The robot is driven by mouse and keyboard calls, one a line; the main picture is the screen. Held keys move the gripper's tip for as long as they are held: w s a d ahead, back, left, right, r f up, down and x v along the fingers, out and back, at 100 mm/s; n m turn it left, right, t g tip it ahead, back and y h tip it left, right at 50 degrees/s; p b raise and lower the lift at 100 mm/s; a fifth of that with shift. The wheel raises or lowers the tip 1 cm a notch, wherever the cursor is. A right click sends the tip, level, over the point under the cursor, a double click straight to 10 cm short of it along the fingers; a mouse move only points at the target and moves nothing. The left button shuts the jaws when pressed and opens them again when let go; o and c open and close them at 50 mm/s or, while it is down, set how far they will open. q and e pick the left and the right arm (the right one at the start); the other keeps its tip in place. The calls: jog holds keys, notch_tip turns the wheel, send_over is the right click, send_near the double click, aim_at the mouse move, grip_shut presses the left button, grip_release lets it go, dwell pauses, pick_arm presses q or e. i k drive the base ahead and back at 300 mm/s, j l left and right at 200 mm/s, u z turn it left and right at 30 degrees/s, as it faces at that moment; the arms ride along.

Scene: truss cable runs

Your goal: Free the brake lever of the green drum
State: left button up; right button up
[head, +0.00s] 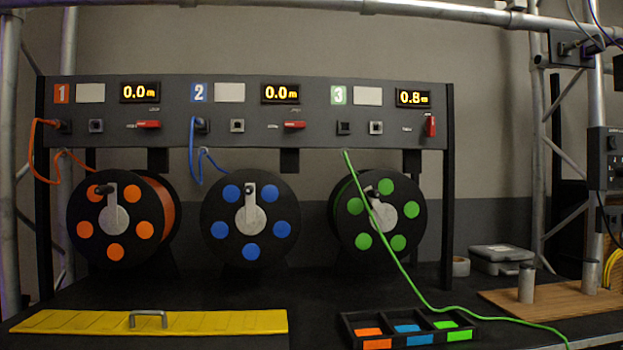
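The green drum (378,213) is the right of three black drums, with green discs on its face and a grey crank at its centre. Its red brake lever (430,126) stands upright at the right end of the panel (250,140), below a display (413,98) reading 0.8 m. The levers of the orange (148,124) and blue (294,124) drums lie horizontal. A green cable (412,281) crosses the front of the green drum and runs down to the right over the bench. Neither of my grippers is in view.
A black tray (346,331) with orange, blue and green labels stands at the bench front. A yellow plate (70,321) with a grey handle lies front left. A wooden board (567,300) with metal posts and a grey case (500,260) are at the right.

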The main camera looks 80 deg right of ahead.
aim_at(430, 130)
jog(key=z, duration=2.25)
